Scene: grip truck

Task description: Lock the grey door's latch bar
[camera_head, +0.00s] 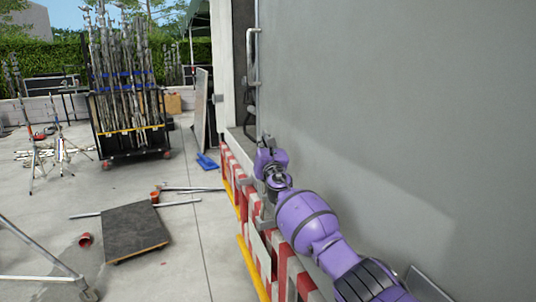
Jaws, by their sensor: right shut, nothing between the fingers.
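The grey door (390,90) is a large flat panel filling the right side of the head view. A pale metal bar (253,62), which looks like the latch bar, stands upright along the door's left edge. Its lower end is near a dark fitting, too small to make out. My right gripper (266,141) is at the end of the purple arm, below the bar and close to the door's lower left edge. It is shut and empty. I cannot tell whether it touches the door. My left gripper is not in view.
A red and white striped barrier (239,187) with yellow edging runs below the door. A wheeled rack of metal stands (127,90) is at the back left. A dark board (133,231) and loose poles lie on the concrete. Open floor lies between them.

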